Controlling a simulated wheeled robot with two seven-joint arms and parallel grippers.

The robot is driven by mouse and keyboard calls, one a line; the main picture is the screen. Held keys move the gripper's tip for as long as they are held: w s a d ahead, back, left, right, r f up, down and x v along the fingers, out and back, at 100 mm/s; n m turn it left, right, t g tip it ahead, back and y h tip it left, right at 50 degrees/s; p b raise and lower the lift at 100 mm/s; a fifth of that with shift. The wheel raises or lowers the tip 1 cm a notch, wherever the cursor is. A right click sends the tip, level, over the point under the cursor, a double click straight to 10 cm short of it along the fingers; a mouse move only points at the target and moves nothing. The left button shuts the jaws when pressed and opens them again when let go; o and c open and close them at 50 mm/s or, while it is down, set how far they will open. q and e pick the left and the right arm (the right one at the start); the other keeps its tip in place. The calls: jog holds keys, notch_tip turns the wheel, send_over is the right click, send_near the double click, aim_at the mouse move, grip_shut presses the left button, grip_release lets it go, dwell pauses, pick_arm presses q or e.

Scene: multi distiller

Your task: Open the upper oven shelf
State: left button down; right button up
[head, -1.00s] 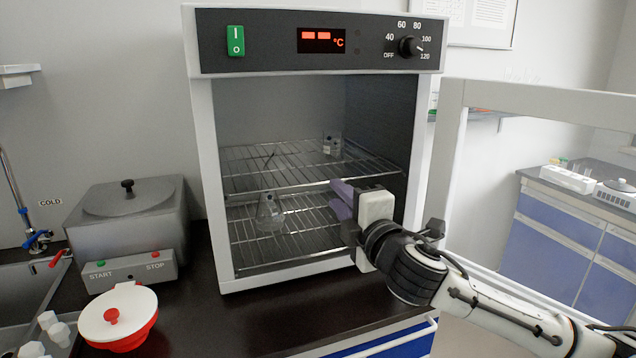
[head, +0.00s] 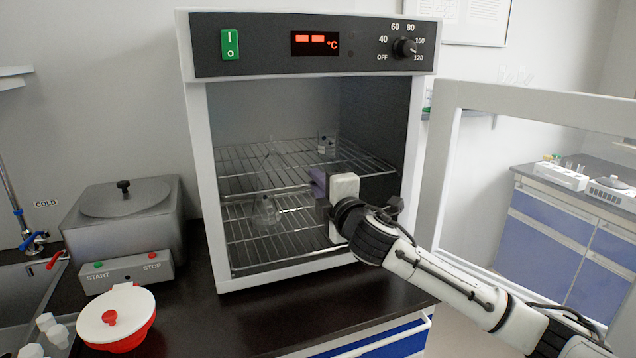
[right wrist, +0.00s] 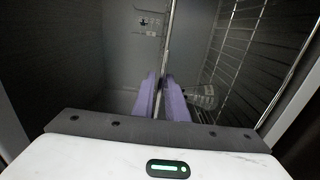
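The oven (head: 200,150) stands open, its door (head: 440,150) swung out to the right. The upper wire shelf (head: 250,160) is inside, with a small glass beaker (head: 327,146) standing on it at the back. The lower wire shelf (head: 290,228) holds a glass flask (head: 266,211). My right gripper (head: 318,182) is in the oven opening at the front edge of the upper shelf. In the right wrist view its purple fingers (right wrist: 160,98) are slightly apart, with the shelf's rail (right wrist: 168,45) lined up between them; contact cannot be told. My left gripper is not in view.
A grey lidded bath (head: 125,215) and a red and white lidded bowl (head: 116,318) stand left of the oven. A sink (head: 30,285) is at the far left. The dark counter (head: 215,325) before the oven is clear. The open door is close to my right arm.

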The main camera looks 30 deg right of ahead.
grip_shut()
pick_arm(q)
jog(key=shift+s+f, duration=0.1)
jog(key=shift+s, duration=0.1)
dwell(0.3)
pick_arm(e)
jog(key=shift+s+f, duration=0.1)
dwell(0.7)
